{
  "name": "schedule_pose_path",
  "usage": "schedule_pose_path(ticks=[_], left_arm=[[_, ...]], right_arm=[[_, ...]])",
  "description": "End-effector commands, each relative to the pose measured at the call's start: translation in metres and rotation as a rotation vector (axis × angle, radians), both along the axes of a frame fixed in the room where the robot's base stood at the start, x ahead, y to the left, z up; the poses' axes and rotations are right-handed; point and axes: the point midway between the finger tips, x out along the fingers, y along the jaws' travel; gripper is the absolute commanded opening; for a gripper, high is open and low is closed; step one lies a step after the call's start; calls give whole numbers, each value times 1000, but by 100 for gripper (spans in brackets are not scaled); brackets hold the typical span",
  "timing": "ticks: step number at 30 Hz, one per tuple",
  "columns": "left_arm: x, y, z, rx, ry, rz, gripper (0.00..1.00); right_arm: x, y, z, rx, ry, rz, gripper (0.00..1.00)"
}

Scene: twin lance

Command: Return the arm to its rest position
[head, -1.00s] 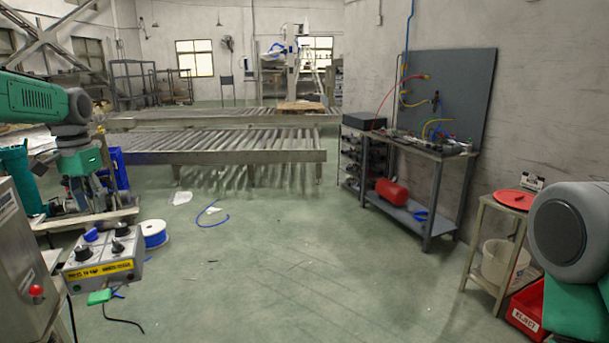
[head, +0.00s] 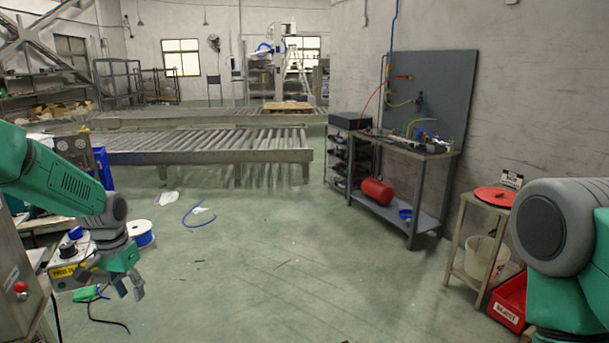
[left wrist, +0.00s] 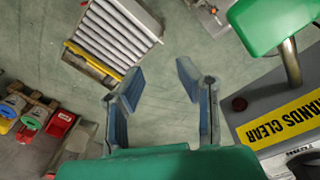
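My left arm (head: 62,185) comes in from the left, green and grey. My left gripper (head: 130,291) hangs low in front of the grey control box, its fingers pointing down. In the left wrist view the two blue-grey fingers of this gripper (left wrist: 160,72) stand apart with nothing between them, so it is open and empty. My right arm (head: 565,225) shows only as a grey joint and green link at the right edge. My right gripper is out of view.
A control box (head: 64,276) with a yellow label is partly behind my left gripper. A white and blue spool (head: 140,233) lies on the floor. At right stand a workbench (head: 432,152), a small stand (head: 458,235) and a red reject bin (head: 510,300).

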Motion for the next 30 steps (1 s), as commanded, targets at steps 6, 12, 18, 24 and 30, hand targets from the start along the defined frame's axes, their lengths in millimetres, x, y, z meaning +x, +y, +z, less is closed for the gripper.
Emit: schedule_pose_path(ticks=[6,12,18,24,30], left_arm=[[-98,-67,-126,-32,20,9,30],[-222,-111,-189,-39,25,54,30],[-324,-130,-199,-20,27,96,30],[-400,-137,-183,9,29,121,30],[-409,-137,-210,15,10,117,30]], right_arm=[[0,0,0,0,0,0,40],[0,0,0,0,0,0,40],[0,0,0,0,0,0,40],[0,0,0,0,0,0,40],[0,0,-33,0,1,0,40]])
